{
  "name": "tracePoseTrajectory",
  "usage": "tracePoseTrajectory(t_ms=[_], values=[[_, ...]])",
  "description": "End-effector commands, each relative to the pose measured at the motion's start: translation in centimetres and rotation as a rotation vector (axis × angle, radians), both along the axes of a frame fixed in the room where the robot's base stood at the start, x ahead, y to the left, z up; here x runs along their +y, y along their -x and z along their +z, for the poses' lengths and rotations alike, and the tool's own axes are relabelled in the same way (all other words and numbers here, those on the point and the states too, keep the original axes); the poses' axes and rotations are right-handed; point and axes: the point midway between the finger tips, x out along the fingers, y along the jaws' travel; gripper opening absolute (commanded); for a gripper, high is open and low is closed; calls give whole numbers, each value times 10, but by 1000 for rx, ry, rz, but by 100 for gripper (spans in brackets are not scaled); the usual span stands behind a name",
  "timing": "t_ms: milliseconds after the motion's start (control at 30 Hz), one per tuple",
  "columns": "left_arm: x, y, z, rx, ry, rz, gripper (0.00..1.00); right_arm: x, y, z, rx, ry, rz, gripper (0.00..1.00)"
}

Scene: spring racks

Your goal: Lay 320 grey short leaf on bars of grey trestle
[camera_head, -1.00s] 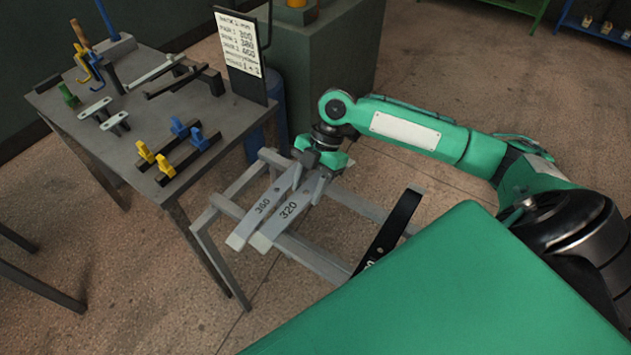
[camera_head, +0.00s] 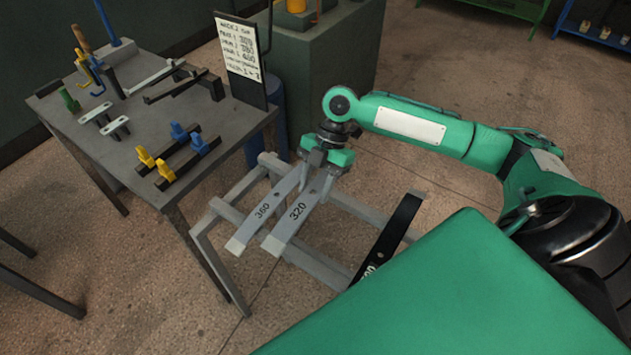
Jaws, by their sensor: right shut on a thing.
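The grey short leaf marked 320 (camera_head: 291,222) lies across the bars of the grey trestle (camera_head: 205,222), or just above them; I cannot tell if it touches. My right gripper (camera_head: 322,172) is shut on its far end. A grey leaf marked 360 (camera_head: 257,216) lies on the trestle just left of it, with a narrow gap at the near ends. A black leaf (camera_head: 398,228) lies across the trestle's right part, its lower end hidden by my green body. My left gripper is not in view.
A grey table (camera_head: 130,155) at the left holds yellow and blue clamps, dark bars and small plates. A written sign (camera_head: 238,50) stands at its right corner. A blue cylinder (camera_head: 276,115) and a green cabinet (camera_head: 335,70) stand behind the trestle.

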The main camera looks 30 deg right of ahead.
Motion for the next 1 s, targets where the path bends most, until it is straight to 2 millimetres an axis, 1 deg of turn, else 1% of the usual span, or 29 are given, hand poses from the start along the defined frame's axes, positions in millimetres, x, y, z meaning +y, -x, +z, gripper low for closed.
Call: tracePoseTrajectory(t_ms=[33, 333, 700, 1000], values=[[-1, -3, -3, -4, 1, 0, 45, 1, 0, -8, 1, -2, 0, 11], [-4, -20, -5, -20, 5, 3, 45, 1, 0, -34, 2, -2, 0, 11], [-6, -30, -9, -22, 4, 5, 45, 0, 0, -67, 2, -1, 0, 11], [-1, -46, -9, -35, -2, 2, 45, 1, 0, -86, 0, -2, -1, 11]])
